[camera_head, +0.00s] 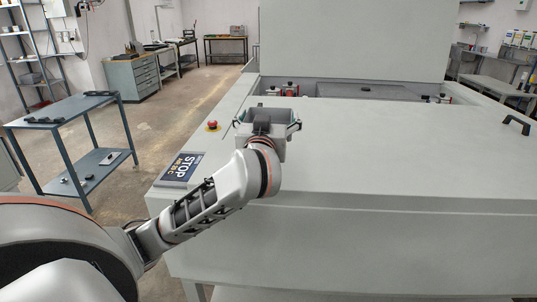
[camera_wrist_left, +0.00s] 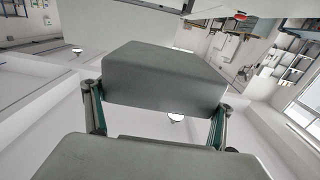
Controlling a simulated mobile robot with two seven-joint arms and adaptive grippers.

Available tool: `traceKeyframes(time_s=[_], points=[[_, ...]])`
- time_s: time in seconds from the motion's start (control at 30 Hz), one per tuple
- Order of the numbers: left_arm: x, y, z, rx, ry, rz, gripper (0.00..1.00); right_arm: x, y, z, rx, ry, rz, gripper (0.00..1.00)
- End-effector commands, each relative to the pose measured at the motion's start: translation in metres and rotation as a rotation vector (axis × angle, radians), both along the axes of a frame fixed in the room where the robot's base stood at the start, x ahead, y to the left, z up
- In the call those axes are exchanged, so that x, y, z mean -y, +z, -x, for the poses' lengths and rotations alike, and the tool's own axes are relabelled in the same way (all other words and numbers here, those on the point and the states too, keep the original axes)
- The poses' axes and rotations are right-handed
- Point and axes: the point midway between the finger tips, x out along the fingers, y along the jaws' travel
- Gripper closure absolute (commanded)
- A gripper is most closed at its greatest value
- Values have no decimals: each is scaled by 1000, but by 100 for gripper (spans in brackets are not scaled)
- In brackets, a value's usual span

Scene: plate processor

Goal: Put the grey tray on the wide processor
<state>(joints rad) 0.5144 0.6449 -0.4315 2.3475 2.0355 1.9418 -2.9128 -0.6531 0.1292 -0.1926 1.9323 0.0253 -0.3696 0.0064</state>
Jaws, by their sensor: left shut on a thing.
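My left gripper (camera_head: 268,122) is shut on the grey tray (camera_head: 286,116) above the near left part of the wide processor (camera_head: 400,140), a big pale machine. The gripper's body hides part of the tray. In the left wrist view the tray (camera_wrist_left: 165,78) shows as a grey block between the two fingers. I cannot tell whether the tray touches the processor's top. My right gripper is not in view.
A black handle (camera_head: 517,124) is at the right. A blue table (camera_head: 75,110) stands left.

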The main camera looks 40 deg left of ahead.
Motion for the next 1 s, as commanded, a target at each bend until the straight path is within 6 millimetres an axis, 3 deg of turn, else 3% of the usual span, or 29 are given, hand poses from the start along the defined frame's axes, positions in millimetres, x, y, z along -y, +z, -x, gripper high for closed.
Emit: traceKeyframes(time_s=[0.03,0.13,0.43,0.67,1.0], points=[[0,-16,0,-5,1,-2,43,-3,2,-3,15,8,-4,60],[-1,-33,0,-3,2,-1,43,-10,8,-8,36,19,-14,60],[0,-54,0,2,1,-1,43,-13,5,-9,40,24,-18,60],[0,-88,0,-3,1,-1,43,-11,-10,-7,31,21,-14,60],[0,-90,0,2,1,-1,43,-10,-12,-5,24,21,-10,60]])
